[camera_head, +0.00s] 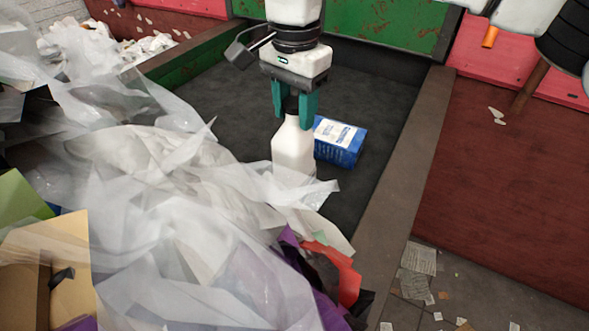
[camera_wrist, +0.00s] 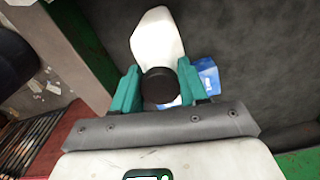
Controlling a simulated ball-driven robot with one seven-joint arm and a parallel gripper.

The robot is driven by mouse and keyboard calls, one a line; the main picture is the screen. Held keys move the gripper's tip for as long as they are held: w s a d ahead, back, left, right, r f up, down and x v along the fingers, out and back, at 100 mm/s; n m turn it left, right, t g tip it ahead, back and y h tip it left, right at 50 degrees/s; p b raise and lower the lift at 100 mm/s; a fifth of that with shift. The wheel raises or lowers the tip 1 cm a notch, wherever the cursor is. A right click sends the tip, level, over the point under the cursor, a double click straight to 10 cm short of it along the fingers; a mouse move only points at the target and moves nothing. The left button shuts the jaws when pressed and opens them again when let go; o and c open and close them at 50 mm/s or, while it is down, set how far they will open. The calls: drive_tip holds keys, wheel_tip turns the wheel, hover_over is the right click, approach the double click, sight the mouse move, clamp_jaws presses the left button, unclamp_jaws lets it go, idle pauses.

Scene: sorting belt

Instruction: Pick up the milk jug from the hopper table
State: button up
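The milk jug (camera_head: 293,148) is white with a dark cap and stands upright on the dark hopper table (camera_head: 215,102), its base partly hidden by clear plastic film. My gripper (camera_head: 295,118) is above it with teal fingers on both sides of the cap and neck. In the wrist view, the jug (camera_wrist: 158,38) lies beyond its black cap (camera_wrist: 160,85), and the cap is between the fingers of my gripper (camera_wrist: 160,88). The fingers are very close to the cap; I cannot tell whether they press on it.
A blue and white carton (camera_head: 340,142) lies just right of the jug. A large heap of clear plastic film (camera_head: 140,190) covers the left and front. The table's right rim (camera_head: 405,165) and green back wall (camera_head: 385,28) bound it. Dark table surface is bare behind the jug.

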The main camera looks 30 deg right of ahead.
clamp_jaws()
drive_tip(key=shift+r, duration=0.1)
idle(0.5)
